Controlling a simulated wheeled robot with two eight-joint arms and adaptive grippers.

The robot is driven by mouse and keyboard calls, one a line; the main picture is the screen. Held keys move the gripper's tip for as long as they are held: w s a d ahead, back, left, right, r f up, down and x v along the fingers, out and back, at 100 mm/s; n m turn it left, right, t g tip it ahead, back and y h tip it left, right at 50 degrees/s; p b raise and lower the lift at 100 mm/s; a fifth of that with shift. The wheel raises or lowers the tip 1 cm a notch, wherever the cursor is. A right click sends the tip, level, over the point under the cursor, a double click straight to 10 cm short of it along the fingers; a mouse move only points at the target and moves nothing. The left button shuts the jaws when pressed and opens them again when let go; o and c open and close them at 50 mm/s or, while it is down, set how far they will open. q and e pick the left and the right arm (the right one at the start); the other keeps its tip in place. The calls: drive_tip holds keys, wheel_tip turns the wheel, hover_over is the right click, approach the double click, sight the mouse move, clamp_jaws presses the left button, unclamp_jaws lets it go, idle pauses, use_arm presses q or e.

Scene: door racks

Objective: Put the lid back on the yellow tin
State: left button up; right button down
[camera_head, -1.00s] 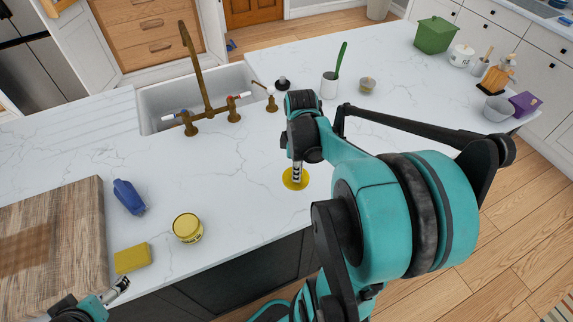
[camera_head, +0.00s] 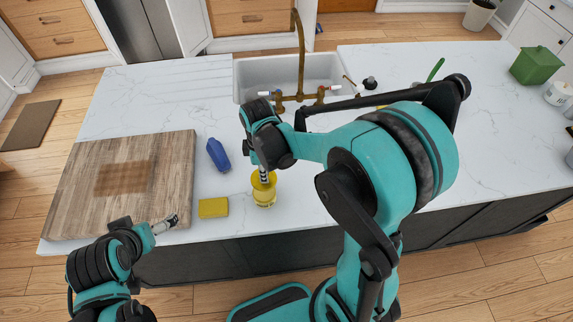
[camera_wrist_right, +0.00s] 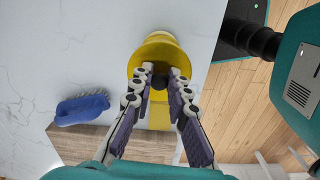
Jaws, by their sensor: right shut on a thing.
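The yellow tin (camera_head: 265,199) stands on the white counter near its front edge. The round yellow lid (camera_head: 258,182) is over the tin's top. My right gripper (camera_head: 264,176) points down at it. In the right wrist view, my right gripper (camera_wrist_right: 160,76) is shut on the dark knob of the lid (camera_wrist_right: 142,58), and part of the tin (camera_wrist_right: 160,36) shows beyond the lid's edge. I cannot tell whether the lid touches the rim or hangs just above it. My left gripper (camera_head: 170,222) is by the cutting board's front edge; its jaw state is unclear.
A yellow sponge (camera_head: 213,208) and a blue brush (camera_head: 218,155) lie left of the tin. A wooden cutting board (camera_head: 75,200) covers the left counter. The sink (camera_head: 320,72) and brass faucet (camera_head: 301,50) are behind. The counter between tin and sink is fairly clear.

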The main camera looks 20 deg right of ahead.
drive_tip(key=shift+a, duration=0.3)
drive_tip(key=shift+d+f+b, duration=0.1)
drive_tip(key=shift+f+b, duration=0.4)
drive_tip(key=shift+f, duration=0.2)
drive_tip(key=shift+f+b, duration=2)
drive_tip(key=shift+f, duration=0.55)
drive_tip(key=shift+f+b, duration=0.15)
drive_tip(key=shift+b, duration=0.35)
drive_tip(key=c, duration=0.9)
unclamp_jaws()
